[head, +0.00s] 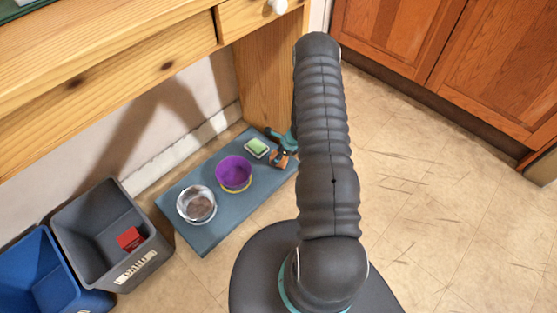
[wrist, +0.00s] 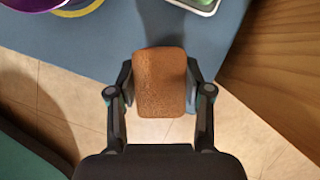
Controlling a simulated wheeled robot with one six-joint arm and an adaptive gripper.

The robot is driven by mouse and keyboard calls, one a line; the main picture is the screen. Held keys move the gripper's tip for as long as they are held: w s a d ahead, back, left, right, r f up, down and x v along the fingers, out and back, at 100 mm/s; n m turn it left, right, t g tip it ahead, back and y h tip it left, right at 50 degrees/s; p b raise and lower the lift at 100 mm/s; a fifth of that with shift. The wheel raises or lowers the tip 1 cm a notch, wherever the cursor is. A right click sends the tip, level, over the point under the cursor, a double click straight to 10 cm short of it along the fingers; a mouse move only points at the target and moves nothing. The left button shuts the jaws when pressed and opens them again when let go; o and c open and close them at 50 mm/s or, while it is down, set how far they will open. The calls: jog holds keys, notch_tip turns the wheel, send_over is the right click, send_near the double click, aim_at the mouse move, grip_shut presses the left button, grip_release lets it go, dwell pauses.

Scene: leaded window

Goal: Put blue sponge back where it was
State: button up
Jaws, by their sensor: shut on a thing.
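My gripper (wrist: 160,78) is shut on an orange-brown, rounded sponge-like block (wrist: 160,90), with a finger on each side of it. In the head view the gripper (head: 283,148) shows beside my arm, with the orange block (head: 279,159) small and partly hidden. The block is over the front right end of a blue-grey mat (head: 209,234); I cannot tell whether it touches the mat. A green sponge (head: 257,146) sits in a white dish on the mat, behind and left of the gripper. I see no blue sponge.
On the mat are a purple bowl (head: 234,174) and a clear bowl (head: 197,205) with brown contents. A grey bin (head: 85,215) holding a red thing and a blue bin (head: 38,275) stand left. A wooden table stands over the mat; the floor at right is clear.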

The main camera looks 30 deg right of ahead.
notch_tip(320, 180, down, 4)
jog(key=shift+r, duration=0.25)
jog(key=o, duration=1)
jog(key=shift+r, duration=0.15)
